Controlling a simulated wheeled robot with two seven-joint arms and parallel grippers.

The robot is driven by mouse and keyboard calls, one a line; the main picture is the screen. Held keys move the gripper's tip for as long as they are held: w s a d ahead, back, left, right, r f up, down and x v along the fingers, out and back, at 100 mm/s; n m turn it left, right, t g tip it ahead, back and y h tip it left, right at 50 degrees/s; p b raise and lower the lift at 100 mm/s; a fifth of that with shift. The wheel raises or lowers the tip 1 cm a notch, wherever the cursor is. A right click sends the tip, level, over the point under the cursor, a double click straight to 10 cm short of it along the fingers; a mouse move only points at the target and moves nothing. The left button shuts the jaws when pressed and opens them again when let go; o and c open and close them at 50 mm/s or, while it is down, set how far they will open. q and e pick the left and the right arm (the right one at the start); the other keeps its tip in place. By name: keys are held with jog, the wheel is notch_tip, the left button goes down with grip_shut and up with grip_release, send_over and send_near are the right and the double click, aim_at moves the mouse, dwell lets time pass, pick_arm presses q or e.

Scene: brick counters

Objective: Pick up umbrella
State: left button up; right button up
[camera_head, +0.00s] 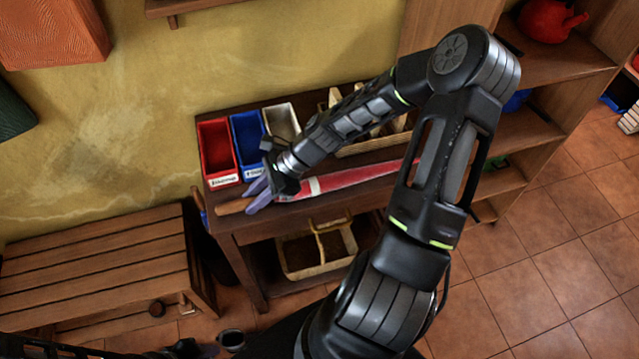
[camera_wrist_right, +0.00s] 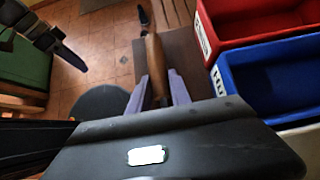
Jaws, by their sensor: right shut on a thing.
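The umbrella (camera_head: 350,179) is red with a white band and a brown wooden handle. It lies along the front part of the dark wooden table (camera_head: 222,222), its handle end to the left. I cannot tell whether it is raised off the top. My right gripper (camera_head: 252,199) is shut on the umbrella near its handle, with purple fingers on either side. In the right wrist view the handle (camera_wrist_right: 154,62) shows between the fingers. My right arm hides part of the canopy. A dark part of my left arm shows at the lower left, and its jaws are unclear.
Red (camera_head: 217,152), blue (camera_head: 247,144) and pale (camera_head: 282,122) bins stand at the table's back left. A tray (camera_head: 372,143) stands behind the umbrella. A basket (camera_head: 318,250) is on the lower shelf. A slatted bench (camera_head: 95,270) is left, shelves (camera_head: 535,62) right.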

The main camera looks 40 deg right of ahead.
grip_shut()
jog(key=shift+r, duration=0.15)
dwell(0.4)
notch_tip(320, 180, up, 18)
dwell(0.5)
jog(key=shift+f, duration=0.3)
dwell(0.6)
notch_tip(320, 180, down, 16)
jog(key=shift+f, duration=0.25)
dwell(0.6)
